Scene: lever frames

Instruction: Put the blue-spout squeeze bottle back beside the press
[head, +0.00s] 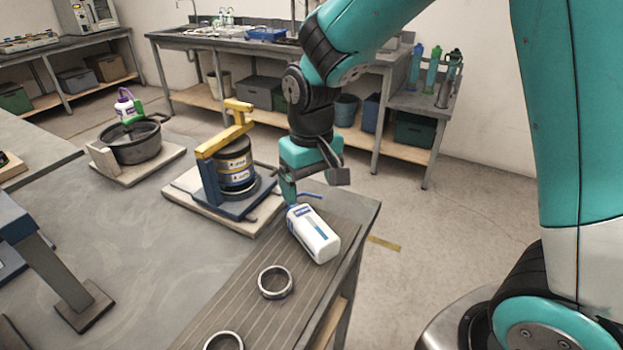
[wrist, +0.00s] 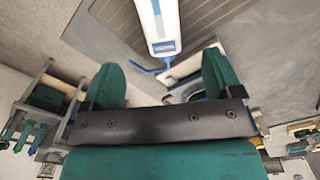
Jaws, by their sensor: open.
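The white squeeze bottle (head: 316,238) with a blue spout appears to lie on its side on the ribbed strip near the table's right edge, spout end toward the press. In the wrist view, the bottle (wrist: 157,22) lies beyond the fingers, its blue spout pointing back between them. My gripper (head: 313,188) is open and empty above the spout end; one finger overlaps the spout in the head view, and contact cannot be told. The press (head: 210,175), with a yellow lever arm and blue base, stands on a board just left of the bottle, holding a dark, banded stack.
Two metal rings (head: 275,282) lie on the ribbed strip in front of the bottle. A dark pot (head: 135,146) and a purple-and-green bottle (head: 126,105) are farther left. A blue-grey stand (head: 75,290) is at front left. The grey tabletop (head: 150,250) between is clear.

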